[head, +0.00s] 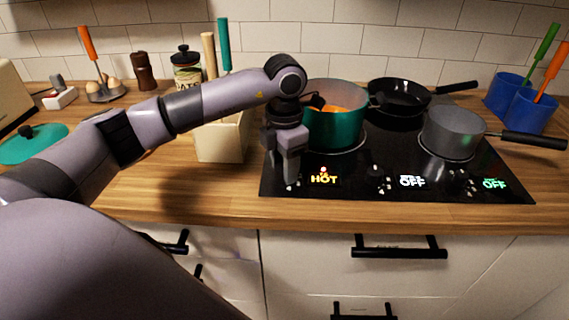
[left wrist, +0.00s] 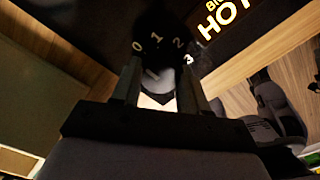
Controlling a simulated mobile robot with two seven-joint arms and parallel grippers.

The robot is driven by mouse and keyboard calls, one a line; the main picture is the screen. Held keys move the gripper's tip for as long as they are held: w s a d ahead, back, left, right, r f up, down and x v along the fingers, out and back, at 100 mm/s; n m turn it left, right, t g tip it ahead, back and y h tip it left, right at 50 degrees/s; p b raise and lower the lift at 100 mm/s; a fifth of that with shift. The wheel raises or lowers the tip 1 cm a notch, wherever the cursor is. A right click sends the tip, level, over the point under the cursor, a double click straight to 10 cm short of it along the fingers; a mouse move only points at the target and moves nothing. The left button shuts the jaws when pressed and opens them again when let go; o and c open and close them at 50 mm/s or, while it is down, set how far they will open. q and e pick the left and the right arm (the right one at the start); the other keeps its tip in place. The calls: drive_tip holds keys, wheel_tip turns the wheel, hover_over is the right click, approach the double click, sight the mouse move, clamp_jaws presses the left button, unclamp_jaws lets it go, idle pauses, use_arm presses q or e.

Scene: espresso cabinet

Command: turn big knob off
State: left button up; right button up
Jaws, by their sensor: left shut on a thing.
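The big knob (left wrist: 160,68) is between the fingers of my left gripper (left wrist: 158,90) in the left wrist view, and the gripper is shut on it. The digits 0, 1, 2 and 3 show around the knob, and the 3 looks brightest. The label beside it reads HOT (left wrist: 228,14) in orange. In the head view my left gripper (head: 291,184) points down at the front left corner of the black cooktop (head: 340,186) and hides the knob. The orange HOT label also shows there (head: 324,179). My right gripper is not in view.
A teal pot (head: 338,135) stands just behind my left gripper. A black pan (head: 400,97) and a grey saucepan (head: 452,133) are on the cooktop. Two other knobs (head: 378,180) (head: 460,182) have OFF labels. A cream holder (head: 222,143) stands to the left.

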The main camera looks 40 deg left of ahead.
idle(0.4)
use_arm(q)
drive_tip(key=o, duration=1.1)
drive_tip(key=shift+c, duration=0.2)
drive_tip(key=shift+r+b, duration=0.4)
drive_tip(key=shift+r, duration=3.25)
